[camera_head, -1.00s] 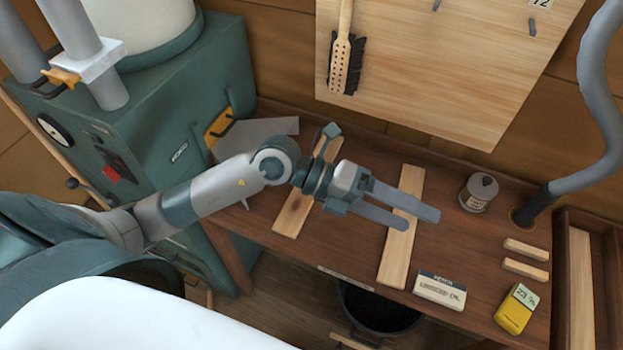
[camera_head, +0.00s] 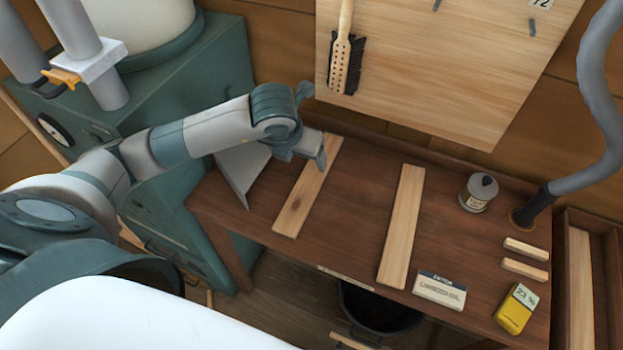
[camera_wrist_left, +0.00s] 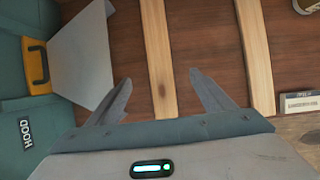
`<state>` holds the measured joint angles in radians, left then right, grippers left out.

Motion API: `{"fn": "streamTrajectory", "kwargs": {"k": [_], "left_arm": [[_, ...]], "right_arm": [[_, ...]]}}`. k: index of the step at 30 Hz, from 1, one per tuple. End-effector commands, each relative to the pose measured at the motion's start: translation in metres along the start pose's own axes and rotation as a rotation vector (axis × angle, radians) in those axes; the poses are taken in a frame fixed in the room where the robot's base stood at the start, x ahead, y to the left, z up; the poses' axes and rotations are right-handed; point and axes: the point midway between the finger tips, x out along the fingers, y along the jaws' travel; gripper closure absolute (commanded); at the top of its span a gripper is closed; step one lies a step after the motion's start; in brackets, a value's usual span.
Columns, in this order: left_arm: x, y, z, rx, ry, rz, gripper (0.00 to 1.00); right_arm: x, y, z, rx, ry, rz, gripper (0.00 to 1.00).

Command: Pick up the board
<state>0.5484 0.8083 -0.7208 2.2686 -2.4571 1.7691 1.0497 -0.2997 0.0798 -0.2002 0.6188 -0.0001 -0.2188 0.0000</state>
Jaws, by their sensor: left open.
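Two flat pale wooden boards lie apart on the brown bench. The left board (camera_head: 300,200) has a dark knot near its front end and also shows in the left wrist view (camera_wrist_left: 152,50). The right board (camera_head: 402,228) is plain and also shows in the left wrist view (camera_wrist_left: 256,55). My left gripper (camera_head: 319,161) is over the far part of the left board in the head view. In the left wrist view its two fingers (camera_wrist_left: 161,77) are spread and empty, with the knotted board between them in the picture. The right gripper is not in view.
A grey plate (camera_head: 241,170) lies left of the knotted board, beside the green cabinet (camera_head: 225,75).

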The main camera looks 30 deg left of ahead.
Motion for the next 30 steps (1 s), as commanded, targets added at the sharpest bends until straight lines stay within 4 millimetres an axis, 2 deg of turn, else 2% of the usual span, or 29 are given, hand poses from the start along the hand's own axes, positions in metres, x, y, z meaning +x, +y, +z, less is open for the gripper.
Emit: {"fn": "streamTrajectory", "kwargs": {"k": [8,14,24,30], "left_arm": [[0.009,-0.001,-0.001,0.001,0.001,-0.003,0.25],[0.038,-0.001,-0.002,0.001,0.002,-0.003,0.25],[0.099,-0.001,-0.002,0.000,0.002,-0.002,0.25],[0.120,-0.001,-0.001,0.002,0.001,-0.003,0.25]], "right_arm": [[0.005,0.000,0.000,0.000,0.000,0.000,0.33],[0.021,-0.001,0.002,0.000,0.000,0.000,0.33],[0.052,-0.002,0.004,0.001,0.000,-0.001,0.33],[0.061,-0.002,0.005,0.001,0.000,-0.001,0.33]]}}
